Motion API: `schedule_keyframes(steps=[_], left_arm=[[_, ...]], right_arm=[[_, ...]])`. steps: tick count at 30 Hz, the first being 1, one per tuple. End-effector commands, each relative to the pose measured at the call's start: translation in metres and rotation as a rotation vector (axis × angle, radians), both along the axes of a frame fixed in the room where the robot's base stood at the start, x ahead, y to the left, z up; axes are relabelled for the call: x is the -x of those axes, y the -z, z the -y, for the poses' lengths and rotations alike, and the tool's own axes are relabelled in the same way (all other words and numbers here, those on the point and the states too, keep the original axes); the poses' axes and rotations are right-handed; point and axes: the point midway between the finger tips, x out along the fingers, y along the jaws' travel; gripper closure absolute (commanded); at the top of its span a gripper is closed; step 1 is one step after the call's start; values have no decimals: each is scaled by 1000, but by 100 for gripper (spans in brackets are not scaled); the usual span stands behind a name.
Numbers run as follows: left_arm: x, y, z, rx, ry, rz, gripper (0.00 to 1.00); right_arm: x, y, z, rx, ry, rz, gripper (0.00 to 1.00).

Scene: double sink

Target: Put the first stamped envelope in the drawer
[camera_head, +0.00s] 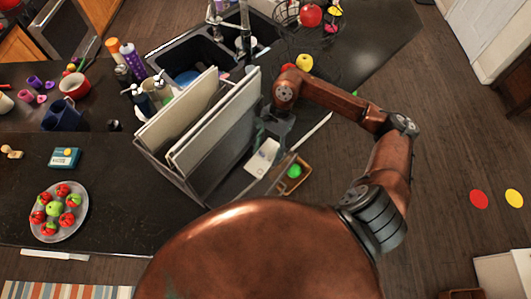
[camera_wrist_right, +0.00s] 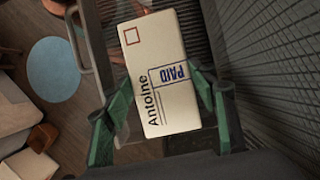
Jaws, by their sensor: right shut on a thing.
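A white envelope (camera_wrist_right: 158,62) with a blue "PAID" stamp, the name "Antoine" and a small red square fills the middle of the right wrist view. My right gripper (camera_wrist_right: 163,98) is shut on it, with a green finger along each side. In the head view the envelope (camera_head: 262,158) shows just below my right gripper (camera_head: 277,124), to the right of the rack of pale boards. My left gripper is out of view.
A rack with pale upright boards (camera_head: 215,125) stands left of the gripper. A plate of fruit (camera_head: 75,228) sits on the left counter. The sink (camera_head: 190,58) is behind the rack.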

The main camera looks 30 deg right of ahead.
Motion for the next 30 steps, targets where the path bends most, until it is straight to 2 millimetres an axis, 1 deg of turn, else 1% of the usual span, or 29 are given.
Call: schedule_keyframes(steps=[1,3,7,15,30], left_arm=[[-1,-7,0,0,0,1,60],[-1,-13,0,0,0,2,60],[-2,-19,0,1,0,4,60],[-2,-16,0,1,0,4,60],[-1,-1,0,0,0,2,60]], right_arm=[[1,6,-1,-3,1,-5,73],[1,13,-1,-3,0,-4,73],[-1,19,-4,-1,-1,0,73],[-1,22,-3,0,-1,0,73],[-2,31,-3,0,-2,1,73]])
